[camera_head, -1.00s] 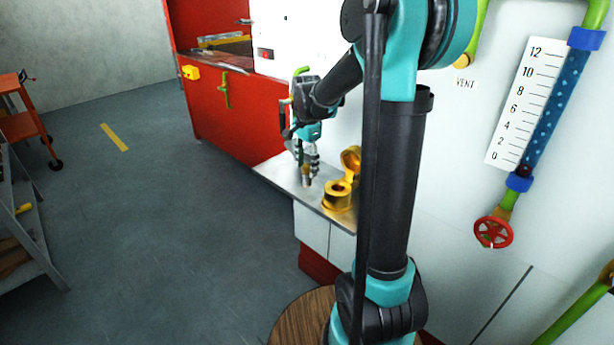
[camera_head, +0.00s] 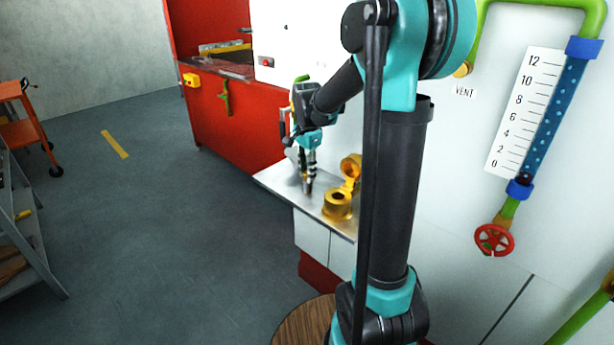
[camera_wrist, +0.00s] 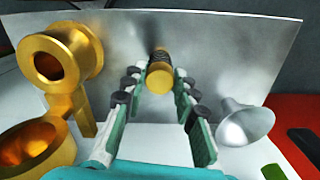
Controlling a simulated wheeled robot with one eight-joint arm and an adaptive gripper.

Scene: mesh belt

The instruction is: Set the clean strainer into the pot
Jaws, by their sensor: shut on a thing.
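The strainer is a small cylinder with a gold end and a dark ribbed part (camera_wrist: 158,78), between my fingertips in the wrist view. My gripper (camera_wrist: 160,88) is shut on it; in the head view my gripper (camera_head: 308,182) points down over the metal shelf, with the strainer's brownish lower end at the tips. I cannot tell whether it touches the shelf. The gold pot (camera_head: 337,208) stands open to the right of my gripper in the head view. It shows at the upper left of the wrist view (camera_wrist: 72,50), apart from the strainer. The strainer's mesh is too small to judge.
The pot's gold lid (camera_wrist: 38,148) is swung open on its hinge. A silver funnel-shaped piece (camera_wrist: 245,123) is on the other side of my fingers. The metal shelf (camera_head: 277,178) is narrow, against the white machine wall (camera_head: 440,150). The floor to its left is clear.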

